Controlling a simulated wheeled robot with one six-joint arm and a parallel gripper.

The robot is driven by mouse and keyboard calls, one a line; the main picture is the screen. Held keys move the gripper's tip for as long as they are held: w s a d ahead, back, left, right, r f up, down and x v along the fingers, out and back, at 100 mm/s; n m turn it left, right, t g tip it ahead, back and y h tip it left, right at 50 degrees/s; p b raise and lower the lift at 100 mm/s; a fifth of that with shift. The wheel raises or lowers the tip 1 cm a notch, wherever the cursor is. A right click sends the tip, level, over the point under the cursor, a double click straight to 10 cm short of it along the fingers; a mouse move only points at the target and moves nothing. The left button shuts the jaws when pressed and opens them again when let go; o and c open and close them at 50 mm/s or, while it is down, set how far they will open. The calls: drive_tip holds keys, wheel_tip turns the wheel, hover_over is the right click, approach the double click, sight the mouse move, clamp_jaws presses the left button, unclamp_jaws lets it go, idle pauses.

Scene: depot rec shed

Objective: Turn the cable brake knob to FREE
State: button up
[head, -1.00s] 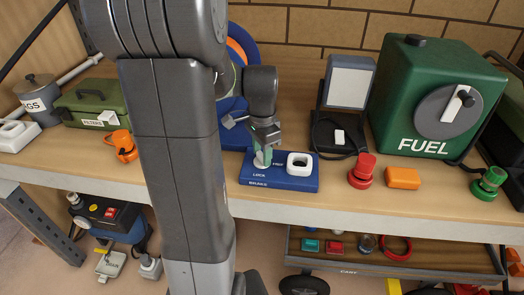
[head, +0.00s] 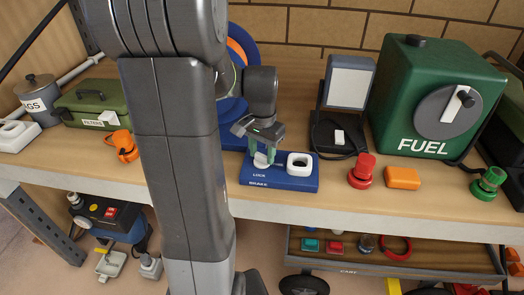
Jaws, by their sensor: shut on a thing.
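The cable brake is a blue block (head: 292,184) on the bench, marked LOCK and BRAKE on its front. Its pale knob (head: 261,160) stands on the left part of the block, above the word LOCK. My gripper (head: 262,154) points down over the block, its greenish fingers shut on the knob. The fingers and the arm partly hide the knob, so its exact pointing is hard to tell. No FREE marking is readable now. A white square ring (head: 299,160) sits on the right part of the block, just beside my gripper.
A grey-screened device (head: 347,82) with a cable stands behind right. A red knob (head: 362,170), an orange block (head: 402,178) and a green fuel tank (head: 400,100) are further right. An orange item (head: 123,145) lies left of my arm. A cart (head: 390,262) stands under the bench.

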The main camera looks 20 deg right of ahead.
sight(262, 155)
drive_tip(key=n, duration=0.4)
drive_tip(key=shift+n, duration=0.4)
idle(0.4)
drive_tip(key=o, duration=1)
wheel_tip(262, 155, up, 14)
drive_tip(key=shift+f, duration=0.1)
wheel_tip(262, 155, down, 14)
drive_tip(key=shift+r, duration=0.1)
idle(0.6)
drive_tip(key=shift+r, duration=0.1)
